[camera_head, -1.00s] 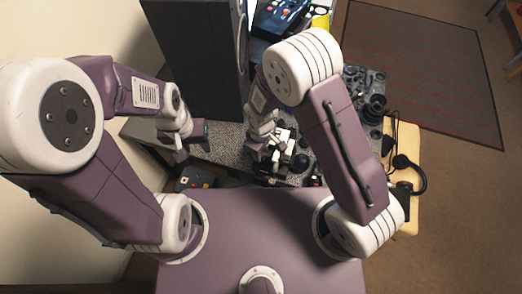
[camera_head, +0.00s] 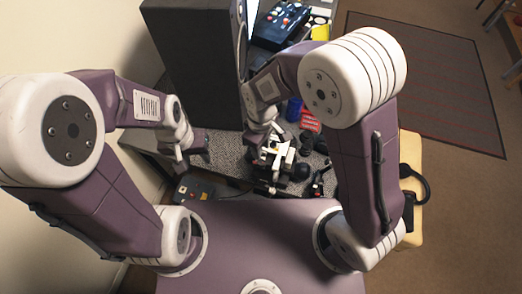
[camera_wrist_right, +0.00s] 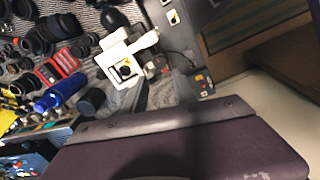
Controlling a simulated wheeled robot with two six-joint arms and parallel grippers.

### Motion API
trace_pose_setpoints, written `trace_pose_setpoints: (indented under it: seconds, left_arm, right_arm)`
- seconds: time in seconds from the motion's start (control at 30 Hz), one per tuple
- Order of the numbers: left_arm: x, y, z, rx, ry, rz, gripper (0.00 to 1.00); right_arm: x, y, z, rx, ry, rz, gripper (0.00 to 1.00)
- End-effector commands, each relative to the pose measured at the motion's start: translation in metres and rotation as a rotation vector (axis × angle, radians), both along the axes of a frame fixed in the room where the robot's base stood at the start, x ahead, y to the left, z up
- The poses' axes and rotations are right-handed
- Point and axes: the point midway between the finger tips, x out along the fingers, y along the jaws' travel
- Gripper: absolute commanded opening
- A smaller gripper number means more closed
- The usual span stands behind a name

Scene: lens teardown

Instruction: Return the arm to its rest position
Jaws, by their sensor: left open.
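My left gripper (camera_head: 186,148) is at the left over the grey speckled work surface, open, with nothing visible between its fingers. My right arm reaches in from the right and bends back over the table. My right gripper (camera_head: 262,132) is just above and behind a small white device (camera_head: 276,154). Its fingertips are too small and partly hidden, so I cannot tell whether they are apart. The white device also shows in the right wrist view (camera_wrist_right: 126,62), where no fingertips are clear and a large purple panel fills the lower part.
A tall dark speaker-like box (camera_head: 195,65) stands behind the grippers. A blue cylinder (camera_wrist_right: 62,91), a red box (camera_wrist_right: 56,68) and several black lens parts crowd the table. Black headphones (camera_head: 416,183) lie on the tan surface at the right. A small control box (camera_head: 194,188) is at the front left.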

Motion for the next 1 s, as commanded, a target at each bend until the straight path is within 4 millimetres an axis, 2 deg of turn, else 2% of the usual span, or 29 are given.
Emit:
trace_pose_setpoints:
  seconds: [0.4, 0.47, 0.57, 0.63, 0.7, 0.8, 0.87, 0.93, 1.0]
  left_arm:
    - [0.000, 0.000, 0.000, 0.000, 0.000, 0.000, 0.43]
    - [0.000, 0.000, -0.005, 0.000, 0.000, 0.000, 0.43]
    - [0.000, 0.000, -0.035, 0.000, 0.000, 0.000, 0.43]
    - [0.000, 0.000, -0.064, 0.000, 0.000, 0.000, 0.43]
    - [0.000, 0.000, -0.086, 0.000, 0.001, 0.000, 0.43]
    - [0.000, 0.000, -0.104, 0.000, 0.001, 0.000, 0.43]
    - [0.000, 0.000, -0.105, 0.000, 0.001, 0.000, 0.43]
    - [0.000, 0.000, -0.097, 0.000, 0.000, 0.000, 0.43]
    - [0.000, 0.000, -0.096, 0.000, 0.000, 0.000, 0.43]
  right_arm:
    - [0.000, 0.000, 0.000, 0.000, 0.000, 0.000, 0.34]
    - [0.003, -0.004, -0.005, 0.000, -0.001, -0.015, 0.34]
    - [0.027, -0.035, -0.017, 0.026, -0.044, -0.130, 0.34]
    - [0.030, -0.080, -0.028, 0.036, -0.071, -0.269, 0.34]
    - [0.017, -0.124, -0.040, 0.046, -0.091, -0.449, 0.34]
    - [-0.014, -0.165, -0.056, 0.058, -0.103, -0.720, 0.34]
    - [-0.035, -0.175, -0.060, 0.062, -0.097, -0.853, 0.34]
    - [-0.052, -0.174, -0.062, 0.059, -0.075, -0.953, 0.34]
    - [-0.050, -0.173, -0.063, 0.067, -0.082, -1.014, 0.34]
